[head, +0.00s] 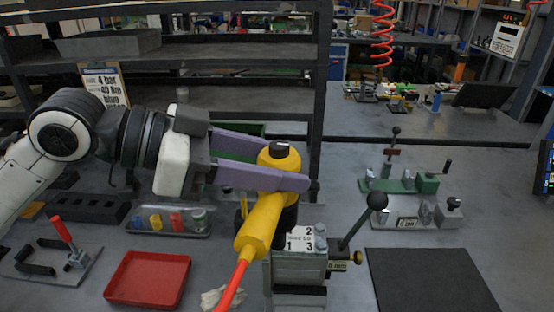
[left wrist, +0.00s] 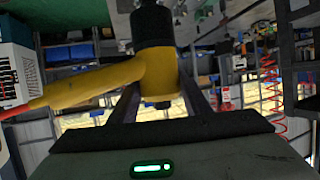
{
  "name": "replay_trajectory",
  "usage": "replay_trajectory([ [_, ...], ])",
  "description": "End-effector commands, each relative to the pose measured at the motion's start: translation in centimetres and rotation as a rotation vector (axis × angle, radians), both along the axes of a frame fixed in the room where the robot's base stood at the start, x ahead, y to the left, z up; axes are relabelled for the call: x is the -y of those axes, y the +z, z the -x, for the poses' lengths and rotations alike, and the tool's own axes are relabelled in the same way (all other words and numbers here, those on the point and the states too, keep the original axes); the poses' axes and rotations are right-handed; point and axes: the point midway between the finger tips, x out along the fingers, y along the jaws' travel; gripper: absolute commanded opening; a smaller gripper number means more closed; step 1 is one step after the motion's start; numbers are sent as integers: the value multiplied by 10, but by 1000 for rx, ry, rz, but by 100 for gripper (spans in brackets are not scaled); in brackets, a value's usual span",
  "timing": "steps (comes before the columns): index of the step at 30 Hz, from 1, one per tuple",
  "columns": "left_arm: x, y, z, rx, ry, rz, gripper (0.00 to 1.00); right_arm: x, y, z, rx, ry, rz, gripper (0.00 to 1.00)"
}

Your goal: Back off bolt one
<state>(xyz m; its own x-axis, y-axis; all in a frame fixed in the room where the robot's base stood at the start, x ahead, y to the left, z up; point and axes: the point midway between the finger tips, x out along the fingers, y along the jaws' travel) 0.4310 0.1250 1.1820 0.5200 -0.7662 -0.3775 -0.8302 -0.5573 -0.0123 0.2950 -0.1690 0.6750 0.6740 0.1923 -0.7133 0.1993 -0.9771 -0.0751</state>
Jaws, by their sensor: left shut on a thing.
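My left gripper (head: 287,168) is shut on a yellow power driver (head: 262,222), its two purple fingers on either side of the driver's upper body. The driver stands roughly upright, with its handle and orange-red hose slanting toward the front. The driver (left wrist: 155,70) also shows between the fingers in the left wrist view. Its black lower end is over the grey valve block (head: 298,268), by a white plate (head: 302,240) marked 1, 2 and 3. Bolt one is hidden, and I cannot tell whether the driver touches it. My right gripper is not in view.
A black-knobbed lever (head: 362,218) rises at the block's right. A red tray (head: 148,279) and a red-handled clamp (head: 68,240) are at left. A tray of small coloured parts (head: 170,222) lies behind. A green fixture (head: 402,182) and an empty dark mat (head: 430,280) are at right.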

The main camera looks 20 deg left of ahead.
Motion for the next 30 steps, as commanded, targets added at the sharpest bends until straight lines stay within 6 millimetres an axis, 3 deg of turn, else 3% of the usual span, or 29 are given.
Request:
replay_trajectory([
  [11, 0, 11, 1, 1, 0, -1, 8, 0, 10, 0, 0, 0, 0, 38],
  [30, 0, 68, 1, 6, 0, 5, 8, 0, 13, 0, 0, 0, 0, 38],
])
